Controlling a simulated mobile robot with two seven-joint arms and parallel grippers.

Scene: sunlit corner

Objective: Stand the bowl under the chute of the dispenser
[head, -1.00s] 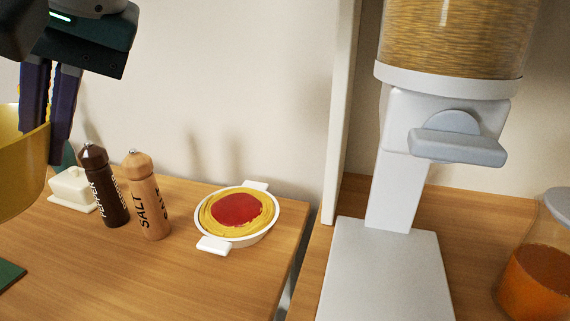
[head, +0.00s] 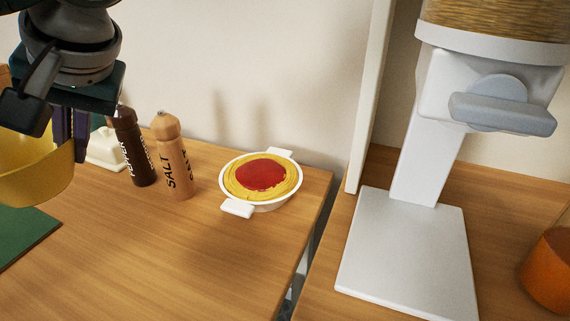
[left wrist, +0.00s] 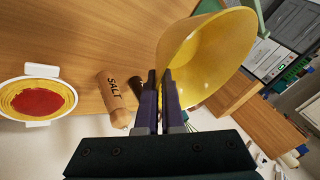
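The yellow bowl (head: 38,172) is at the left edge of the head view, partly cut off. My left gripper (head: 68,145) is shut on its rim and holds it, tilted, up off the table. The left wrist view shows the fingers (left wrist: 160,88) closed at the wall of the bowl (left wrist: 208,62). The dispenser (head: 425,150) stands at the right, its grey chute (head: 503,112) above a flat white base plate (head: 408,250). The plate's visible surface is empty. The bowl is well to the left of the dispenser. My right gripper is not in view.
A brown pepper mill (head: 134,150), a salt mill (head: 173,160), a white butter dish (head: 105,150) and a pasta dish (head: 262,178) stand between bowl and dispenser. A gap (head: 300,262) separates two tables. An orange-filled jar (head: 550,270) is right of the base. A white upright panel (head: 368,100) rises behind.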

